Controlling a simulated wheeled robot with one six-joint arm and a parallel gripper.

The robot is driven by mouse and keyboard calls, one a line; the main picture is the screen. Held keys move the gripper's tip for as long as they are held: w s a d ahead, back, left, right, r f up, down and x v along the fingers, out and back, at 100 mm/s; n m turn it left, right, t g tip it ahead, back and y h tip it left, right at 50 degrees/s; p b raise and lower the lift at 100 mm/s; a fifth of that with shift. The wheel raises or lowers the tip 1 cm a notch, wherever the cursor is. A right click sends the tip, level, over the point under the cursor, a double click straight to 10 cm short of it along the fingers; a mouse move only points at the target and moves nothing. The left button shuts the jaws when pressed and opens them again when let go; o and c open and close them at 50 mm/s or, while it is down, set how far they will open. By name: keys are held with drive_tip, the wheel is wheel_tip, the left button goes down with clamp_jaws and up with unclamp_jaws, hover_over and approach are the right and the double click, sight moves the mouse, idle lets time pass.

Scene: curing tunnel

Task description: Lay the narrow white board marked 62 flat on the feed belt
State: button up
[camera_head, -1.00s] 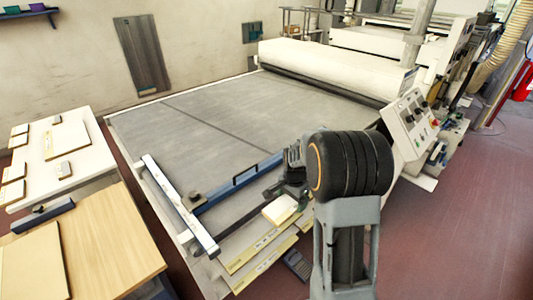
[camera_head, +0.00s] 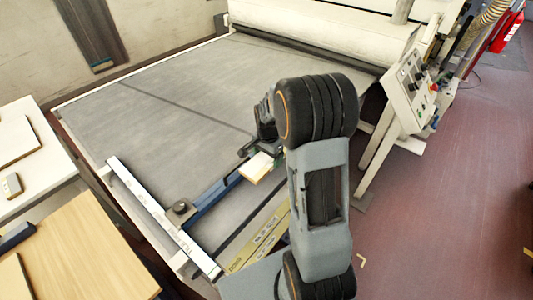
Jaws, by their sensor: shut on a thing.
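The feed belt (camera_head: 165,110) is the large grey flat surface in front of the white roller housing. My gripper (camera_head: 250,153) is over its near right part, partly hidden by my own arm. It is shut on a small pale cream-white board (camera_head: 257,168), whose end sticks out below and to the right of the jaws. I cannot read a 62 on it, and its far part is hidden. It looks tilted; I cannot tell whether it touches the belt.
A white bar (camera_head: 160,212) and a blue bar (camera_head: 213,195) form a square at the belt's near corner. Yellow-marked strips (camera_head: 262,240) lie at the near edge. A control box (camera_head: 410,85) stands right. Wooden and white tables are at left. The belt's middle is clear.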

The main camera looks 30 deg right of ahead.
drive_tip(key=shift+f+b, duration=2.8)
drive_tip(key=shift+f, duration=1.2)
drive_tip(key=shift+f, duration=0.2)
drive_tip(key=o, duration=0.9)
drive_tip(key=shift+c, duration=0.2)
drive_tip(key=shift+r, duration=0.1)
wheel_tip(320, 180, up, 14)
drive_tip(key=shift+s+d+f+b, duration=0.1)
drive_tip(key=shift+f+b, duration=0.05)
drive_tip(key=shift+b, duration=0.45)
